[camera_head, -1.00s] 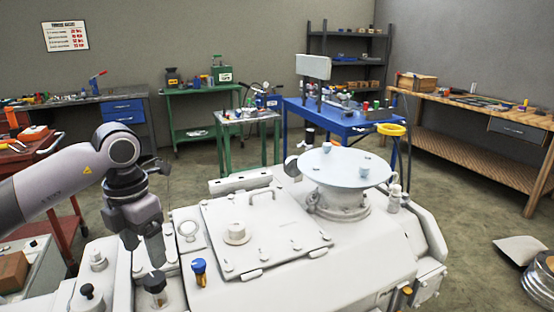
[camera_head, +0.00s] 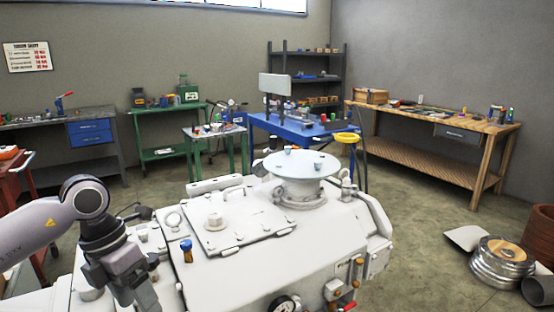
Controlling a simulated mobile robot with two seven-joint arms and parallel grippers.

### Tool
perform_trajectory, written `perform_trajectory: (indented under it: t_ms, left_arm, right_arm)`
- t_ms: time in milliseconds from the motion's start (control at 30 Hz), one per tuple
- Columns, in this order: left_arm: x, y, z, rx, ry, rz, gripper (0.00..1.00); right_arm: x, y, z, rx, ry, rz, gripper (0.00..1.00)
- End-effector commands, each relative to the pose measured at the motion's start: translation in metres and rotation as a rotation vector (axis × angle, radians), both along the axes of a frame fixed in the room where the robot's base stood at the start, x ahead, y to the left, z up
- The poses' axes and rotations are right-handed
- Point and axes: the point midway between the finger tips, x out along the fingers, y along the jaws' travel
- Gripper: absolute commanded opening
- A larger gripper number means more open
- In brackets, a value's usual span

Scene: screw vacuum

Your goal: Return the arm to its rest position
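My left arm (camera_head: 50,225) comes in from the left and bends down at its dark wrist. My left gripper (camera_head: 135,290) points down at the lower left, in front of the left end of the white machine (camera_head: 330,245). I see no object held in it, but the gap between its fingers is not clear. My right arm and gripper are out of view.
The white machine, with a round flanged top (camera_head: 300,163), a blue-capped fitting (camera_head: 186,250) and a gauge (camera_head: 285,304), fills the lower middle. Benches line the back. Metal coils (camera_head: 500,262) lie on the floor at right. Open floor lies between.

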Motion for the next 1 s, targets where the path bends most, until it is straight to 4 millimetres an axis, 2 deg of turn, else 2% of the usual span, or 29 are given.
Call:
perform_trajectory:
  t_ms: [33,100,233,300,400,500,633,767,867,967,1000]
  left_arm:
    - [-0.007,-0.022,-0.01,-0.085,0.024,-0.025,0.73]
    - [-0.017,-0.054,-0.02,-0.216,0.051,-0.05,0.73]
    - [-0.039,-0.113,-0.027,-0.499,0.118,-0.06,0.73]
    - [-0.052,-0.143,-0.025,-0.663,0.159,-0.039,0.73]
    - [-0.065,-0.177,-0.015,-0.895,0.221,0.025,0.73]
    - [-0.072,-0.2,-0.002,-1.118,0.286,0.131,0.73]
    - [-0.069,-0.213,0.014,-1.379,0.368,0.328,0.73]
    - [-0.056,-0.207,0.019,-1.599,0.449,0.591,0.73]
    - [-0.044,-0.192,0.01,-1.73,0.51,0.833,0.73]
    - [-0.034,-0.171,-0.01,-1.821,0.566,1.105,0.73]
    - [-0.032,-0.161,-0.022,-1.844,0.588,1.222,0.73]
  right_arm:
    - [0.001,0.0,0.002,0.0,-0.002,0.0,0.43]
    - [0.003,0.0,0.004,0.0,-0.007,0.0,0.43]
    - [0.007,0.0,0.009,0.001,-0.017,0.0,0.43]
    - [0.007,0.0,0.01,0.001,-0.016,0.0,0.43]
    - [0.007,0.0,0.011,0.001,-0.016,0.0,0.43]
    - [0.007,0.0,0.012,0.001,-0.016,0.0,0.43]
    - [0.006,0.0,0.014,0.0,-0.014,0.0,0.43]
    - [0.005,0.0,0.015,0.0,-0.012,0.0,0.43]
    - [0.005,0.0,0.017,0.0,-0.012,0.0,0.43]
    - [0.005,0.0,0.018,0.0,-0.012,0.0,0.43]
    - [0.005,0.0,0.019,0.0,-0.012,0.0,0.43]
